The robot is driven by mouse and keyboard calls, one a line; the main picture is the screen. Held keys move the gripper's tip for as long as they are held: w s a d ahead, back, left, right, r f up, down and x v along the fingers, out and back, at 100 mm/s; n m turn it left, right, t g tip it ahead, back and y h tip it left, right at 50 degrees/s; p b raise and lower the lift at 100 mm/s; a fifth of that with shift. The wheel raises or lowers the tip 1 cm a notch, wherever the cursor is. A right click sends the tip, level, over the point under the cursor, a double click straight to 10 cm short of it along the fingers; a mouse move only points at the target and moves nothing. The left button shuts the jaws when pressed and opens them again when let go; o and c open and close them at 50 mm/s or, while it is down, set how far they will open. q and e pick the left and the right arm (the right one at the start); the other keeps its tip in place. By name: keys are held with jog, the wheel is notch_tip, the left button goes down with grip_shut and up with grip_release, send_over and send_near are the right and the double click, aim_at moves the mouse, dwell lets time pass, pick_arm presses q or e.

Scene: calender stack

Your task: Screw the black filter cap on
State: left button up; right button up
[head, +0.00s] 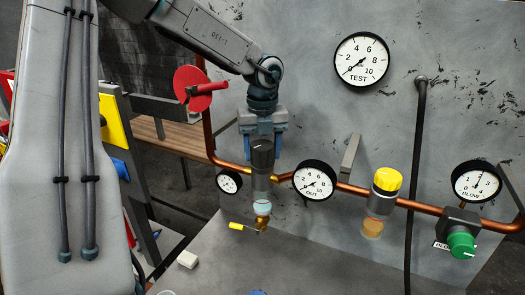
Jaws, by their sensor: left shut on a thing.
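The black filter cap (262,155) sits upright on top of a grey metal filter body (262,185) on the copper pipe, in the middle of the head view. A pale clear bowl (262,208) hangs below the body. My left gripper (262,140) points down from above and is shut on the black cap, its blue fingers on either side of it. I cannot tell how deep the cap is seated. My right gripper is not in view.
A copper pipe (345,187) runs along the grey panel (300,60) with several gauges. A yellow-capped filter (386,180) and a green knob (461,245) are at the right. A red disc (195,90) is beside my left arm.

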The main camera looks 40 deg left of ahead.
pick_arm(q)
jog(key=shift+m, duration=0.4)
jog(key=shift+f+m, duration=0.1)
jog(key=shift+m, duration=0.3)
jog(key=shift+m+b, duration=0.4)
jog(key=shift+m, duration=0.2)
jog(key=shift+m, duration=1.2)
